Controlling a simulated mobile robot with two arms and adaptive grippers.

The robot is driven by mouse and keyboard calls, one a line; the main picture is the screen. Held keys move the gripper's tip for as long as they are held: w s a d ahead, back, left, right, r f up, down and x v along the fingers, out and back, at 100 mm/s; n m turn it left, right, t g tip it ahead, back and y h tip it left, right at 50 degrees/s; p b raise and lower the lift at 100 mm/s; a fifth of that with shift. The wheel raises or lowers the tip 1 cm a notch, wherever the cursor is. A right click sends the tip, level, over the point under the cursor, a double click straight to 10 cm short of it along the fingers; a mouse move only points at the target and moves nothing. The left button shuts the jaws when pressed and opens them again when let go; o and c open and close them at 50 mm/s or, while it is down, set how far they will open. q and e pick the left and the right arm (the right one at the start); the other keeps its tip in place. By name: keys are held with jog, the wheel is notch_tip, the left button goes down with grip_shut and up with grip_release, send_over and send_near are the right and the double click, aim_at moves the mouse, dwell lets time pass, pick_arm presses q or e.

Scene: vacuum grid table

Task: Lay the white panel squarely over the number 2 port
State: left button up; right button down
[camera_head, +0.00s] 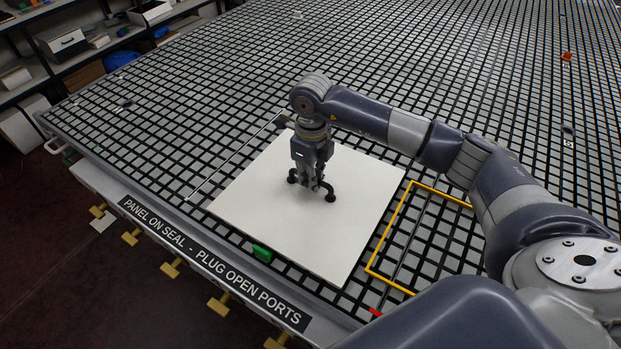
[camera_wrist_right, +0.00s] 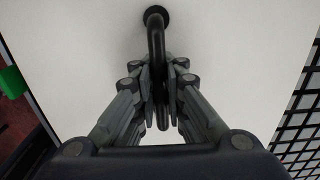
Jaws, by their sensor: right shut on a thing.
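The white panel (camera_head: 255,205) is a flat square over the near-left part of the grid table. Its black handle (camera_wrist_right: 156,40) stands up from its middle. My right gripper (camera_head: 318,188) is above the panel, shut on the handle; the wrist view shows the fingers (camera_wrist_right: 160,80) on both sides of the bar. I cannot tell whether the panel touches the grid or hangs just above it. No number 2 marking is readable, so I cannot identify that port. My left gripper is out of view.
A yellow outline (camera_head: 391,285) lies on the grid table (camera_head: 215,95) just right of the panel, partly behind my right arm. A green block (camera_head: 262,253) sits at the panel's near edge. A thin pale rod (camera_head: 225,164) lies along its left side. Far grid is mostly clear.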

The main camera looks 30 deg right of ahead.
jog(key=shift+f+b, duration=0.5)
dwell(0.6)
jog(key=c, duration=1.6)
grip_release()
jog(key=shift+o, duration=0.2)
jog(key=shift+s+f, duration=0.1)
jog(key=shift+f, duration=0.05)
notch_tip(320, 180, up, 12)
jog(key=shift+r, duration=0.15)
